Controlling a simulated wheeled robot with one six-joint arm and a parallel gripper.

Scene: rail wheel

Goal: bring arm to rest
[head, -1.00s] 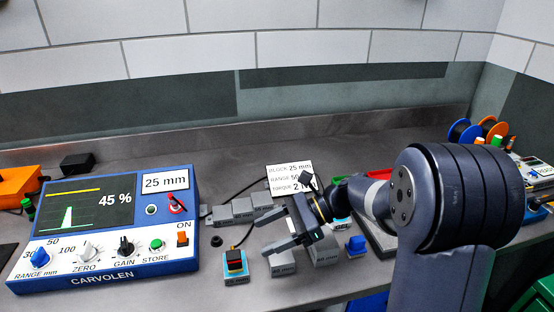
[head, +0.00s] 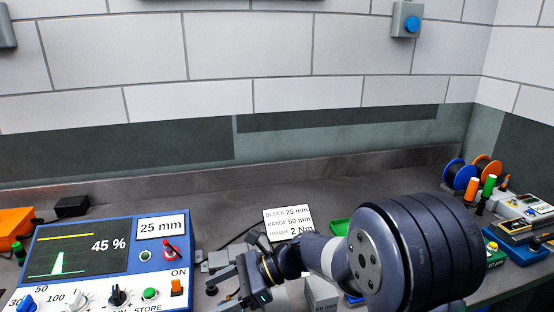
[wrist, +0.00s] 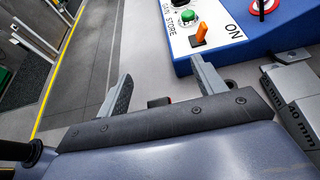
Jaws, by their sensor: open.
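My gripper (wrist: 160,95) is open in the wrist view, its two fingers spread apart with nothing held between them. In the head view my gripper (head: 240,292) is low in the picture, just right of the blue Carvolen instrument (head: 200,262). The instrument's screen reads 45 %, and a label on it reads 25 mm. In the wrist view its panel shows the green STORE knob (wrist: 188,16) and the orange ON switch (wrist: 200,32).
Grey blocks marked in mm (wrist: 290,95) lie right of the gripper in the wrist view. A white card (head: 288,223) stands behind the arm. Spools (head: 462,174) and small boxes are at the right. A yellow floor line (wrist: 60,70) runs past the bench.

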